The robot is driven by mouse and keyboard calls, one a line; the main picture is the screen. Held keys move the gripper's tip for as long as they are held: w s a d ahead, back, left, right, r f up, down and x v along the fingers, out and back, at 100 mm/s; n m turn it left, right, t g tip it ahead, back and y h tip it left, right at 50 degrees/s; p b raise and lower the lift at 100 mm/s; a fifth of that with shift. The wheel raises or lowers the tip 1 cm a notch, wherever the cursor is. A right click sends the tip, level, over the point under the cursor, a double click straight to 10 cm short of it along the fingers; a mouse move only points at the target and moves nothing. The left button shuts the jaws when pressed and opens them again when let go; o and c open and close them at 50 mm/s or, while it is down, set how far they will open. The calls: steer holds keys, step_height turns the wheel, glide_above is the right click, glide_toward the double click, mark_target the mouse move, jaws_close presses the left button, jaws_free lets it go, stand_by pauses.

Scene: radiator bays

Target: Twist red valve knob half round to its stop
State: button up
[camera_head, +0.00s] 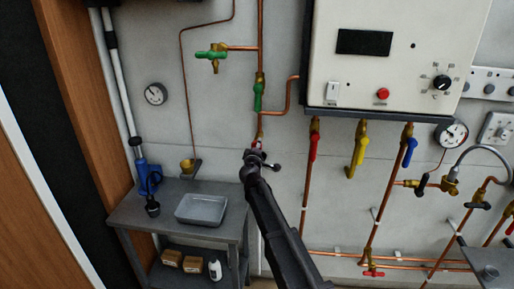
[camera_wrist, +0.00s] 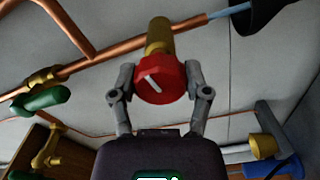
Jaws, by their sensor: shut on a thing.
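The red valve knob (camera_wrist: 158,84) is round with a white line on its face. It sits on a brass valve body (camera_wrist: 159,37) on a copper pipe in the wrist view. My gripper (camera_wrist: 160,82) is shut on the knob, with one finger touching each side. The white line slants from upper left to lower right. In the head view my gripper (camera_head: 255,158) is at the pipe below the green lever, and only a sliver of the red knob shows above it. The rest is hidden by my gripper.
A green lever valve (camera_head: 258,95) is on the pipe just above. A white boiler panel (camera_head: 385,60) with red (camera_head: 313,145), yellow (camera_head: 358,155) and blue (camera_head: 410,150) levers hangs to the right. A grey bench (camera_head: 130,212) with a metal tray (camera_head: 201,221) stands at lower left.

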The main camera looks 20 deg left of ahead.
steer(key=shift+w+m, duration=0.1)
steer(key=shift+m, duration=0.7)
steer(key=o, duration=1.1)
steer(key=shift+o, duration=0.2)
steer(key=v, duration=1.2)
steer(key=shift+d, duration=0.1)
